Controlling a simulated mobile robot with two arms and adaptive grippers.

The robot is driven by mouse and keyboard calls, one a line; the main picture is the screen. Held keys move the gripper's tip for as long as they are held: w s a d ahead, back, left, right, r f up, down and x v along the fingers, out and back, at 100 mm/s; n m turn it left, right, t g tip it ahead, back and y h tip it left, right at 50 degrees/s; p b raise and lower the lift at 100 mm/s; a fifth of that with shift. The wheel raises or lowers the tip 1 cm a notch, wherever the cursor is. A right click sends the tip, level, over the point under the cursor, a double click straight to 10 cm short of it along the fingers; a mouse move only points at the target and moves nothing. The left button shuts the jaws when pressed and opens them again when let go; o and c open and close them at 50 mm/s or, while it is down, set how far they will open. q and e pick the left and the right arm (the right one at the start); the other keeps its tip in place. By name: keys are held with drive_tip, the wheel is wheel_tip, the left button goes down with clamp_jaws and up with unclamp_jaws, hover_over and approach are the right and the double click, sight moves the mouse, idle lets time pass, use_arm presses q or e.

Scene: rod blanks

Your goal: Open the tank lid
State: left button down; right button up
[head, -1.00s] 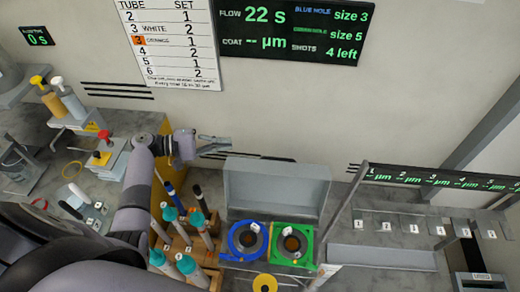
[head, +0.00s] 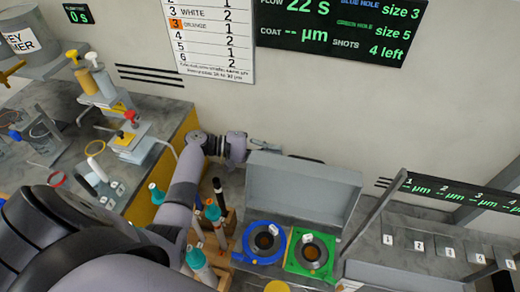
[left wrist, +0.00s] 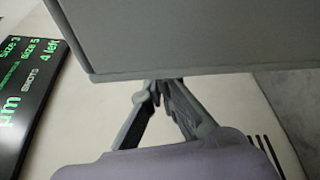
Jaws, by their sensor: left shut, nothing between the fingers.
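The tank lid (head: 305,190) is a grey panel standing upright behind the tank in the head view. The tank's top shows a blue ring (head: 264,241) and a green ring (head: 311,254), each around a dark hole. My left gripper (head: 268,148) is shut and empty at the back upper-left edge of the lid. In the left wrist view the lid (left wrist: 200,35) fills the top, and the closed fingers (left wrist: 158,92) meet at its edge. Their tips are partly hidden, so I cannot tell if they touch it. My right gripper is not in view.
Teal-capped bottles (head: 196,258) stand in a wooden rack left of the tank. A grey post (head: 370,212) rises at its right. The wall is close behind the lid. Numbered plates (head: 418,246) lie on the bench at right.

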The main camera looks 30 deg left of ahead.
use_arm(q)
drive_tip(key=x, duration=0.3)
drive_tip(key=shift+d, duration=0.1)
drive_tip(key=s+r+m, duration=0.1)
drive_tip(key=s+d+r+m, duration=0.1)
drive_tip(key=s+r, duration=0.1)
drive_tip(key=shift+t, duration=0.3)
idle(0.3)
drive_tip(key=shift+m, duration=0.3)
